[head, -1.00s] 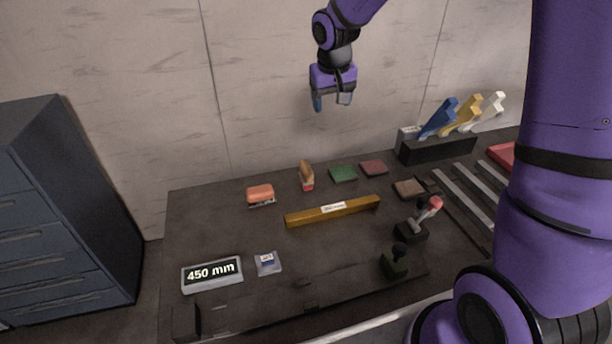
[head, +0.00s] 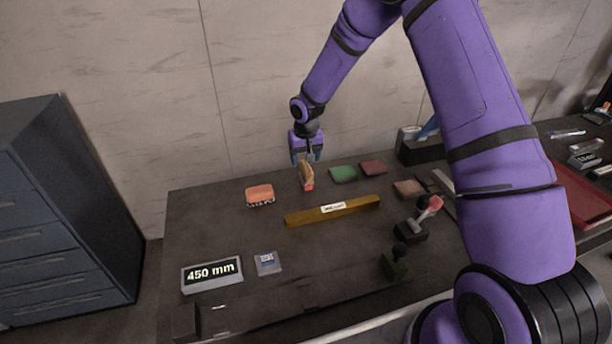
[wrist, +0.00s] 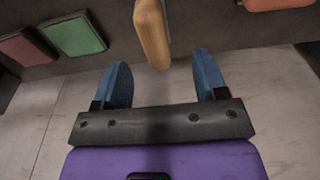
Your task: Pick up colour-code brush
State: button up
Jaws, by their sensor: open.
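The fingers are apart and hold nothing. I cannot tell whether the handle is fully between them. The brush's lower end is out of the wrist view.
An orange-topped block (head: 260,193) lies left of the brush; green (head: 343,173) and red (head: 373,167) pads lie right. A brass bar (head: 332,211) lies in front. A joystick (head: 411,230) and a 450 mm display (head: 212,273) are nearer the front. The wall is close behind.

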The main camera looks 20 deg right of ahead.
aim_at(306, 165)
jog(key=shift+w+d+f, duration=0.1)
jog(key=shift+w+f, duration=0.05)
jog(key=shift+f, duration=1.1)
jog(key=shift+w+d+f, duration=0.1)
jog(key=shift+w+f, duration=0.1)
jog(key=shift+f, duration=1)
jog(key=shift+w+d+f, duration=0.1)
jog(key=shift+w+f, duration=0.05)
jog(key=shift+f, duration=1.1)
jog(key=c, duration=1.1)
jog(key=shift+r, duration=0.2)
jog(key=shift+c, duration=0.2)
jog(key=shift+r, duration=0.6)
notch_tip(306, 165, up, 2)
jog(key=shift+r, duration=0.1)
jog(key=s, duration=0.5)
jog(key=s+r, duration=0.1)
jog(key=s, duration=1)
jog(key=shift+r, duration=0.15)
